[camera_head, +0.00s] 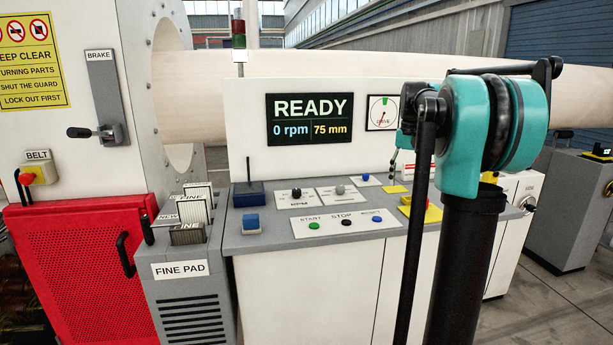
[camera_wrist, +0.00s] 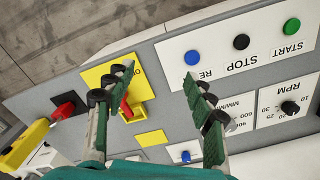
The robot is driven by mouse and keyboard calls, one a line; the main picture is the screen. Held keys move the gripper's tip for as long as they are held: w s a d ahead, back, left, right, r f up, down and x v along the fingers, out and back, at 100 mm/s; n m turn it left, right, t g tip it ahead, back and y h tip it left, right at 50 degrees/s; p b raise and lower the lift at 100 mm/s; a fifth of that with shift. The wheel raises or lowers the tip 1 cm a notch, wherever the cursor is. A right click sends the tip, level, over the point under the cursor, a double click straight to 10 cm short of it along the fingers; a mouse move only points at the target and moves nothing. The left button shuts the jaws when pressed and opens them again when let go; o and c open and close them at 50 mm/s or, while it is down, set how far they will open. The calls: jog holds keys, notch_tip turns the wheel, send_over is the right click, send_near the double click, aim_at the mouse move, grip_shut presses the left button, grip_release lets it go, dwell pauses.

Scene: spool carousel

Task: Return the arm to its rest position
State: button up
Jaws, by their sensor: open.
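My gripper (camera_wrist: 160,84) is open and empty in the wrist view, its two fingers spread above the grey control console (camera_head: 262,245). A yellow plate (camera_wrist: 104,76) with a red switch (camera_wrist: 125,108) lies beneath the left finger. The blue reset button (camera_wrist: 192,57) shows near the right fingertip, apart from it as far as I can tell. In the head view my teal and black arm stands at the right, bent over the console. The gripper itself is mostly hidden there behind the arm.
The screen (camera_head: 310,120) reads READY, 0 rpm, 75 mm. A red mesh guard (camera_head: 85,270) and brake lever (camera_head: 95,132) are at the left. A fine pad bin (camera_head: 185,290) stands beside the console. A large pale roll (camera_head: 400,68) runs behind. Floor shows at right.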

jog(key=s+a+f+n+t, duration=0.1)
jog(key=s+a+f, duration=0.3)
jog(key=s+f, duration=0.5)
jog(key=s+a+f+n+t, duration=0.1)
jog(key=s+a+f, duration=0.3)
jog(key=s+f, duration=0.5)
jog(key=s+a+f+n+t, duration=0.2)
jog(key=s+a+f, duration=0.1)
jog(key=s+f, duration=0.7)
jog(key=shift+a+f, duration=0.4)
jog(key=shift+f, duration=0.25)
jog(key=shift+r, duration=0.1)
